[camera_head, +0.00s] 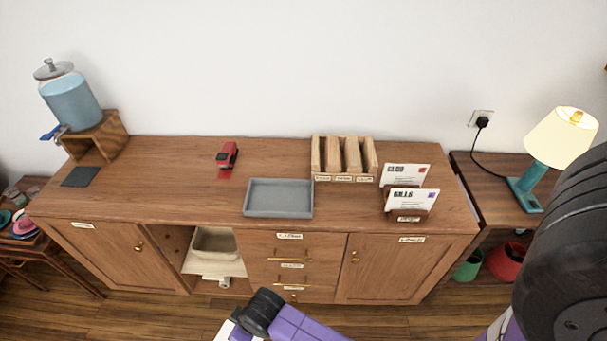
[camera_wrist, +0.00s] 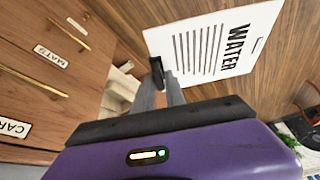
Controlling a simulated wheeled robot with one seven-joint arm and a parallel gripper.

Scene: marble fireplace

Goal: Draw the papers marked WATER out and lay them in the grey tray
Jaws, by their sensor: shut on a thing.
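A white paper printed WATER (camera_wrist: 205,48) with lines of small text shows in the wrist view. My gripper (camera_wrist: 160,76) is shut on its edge and holds it over the wooden floor, in front of the cabinet. In the head view only a white corner of what looks like this paper shows at the bottom edge, beside my purple arm; my fingers are hidden there. The grey tray (camera_head: 278,211) lies empty on the cabinet top.
A slotted wooden rack (camera_head: 343,178) stands behind and right of the tray. A red stapler-like thing (camera_head: 227,157) lies to its left. A water dispenser (camera_head: 72,102) stands at far left, a lamp (camera_head: 563,135) at right. Below, an open bay holds a beige bin (camera_head: 214,243).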

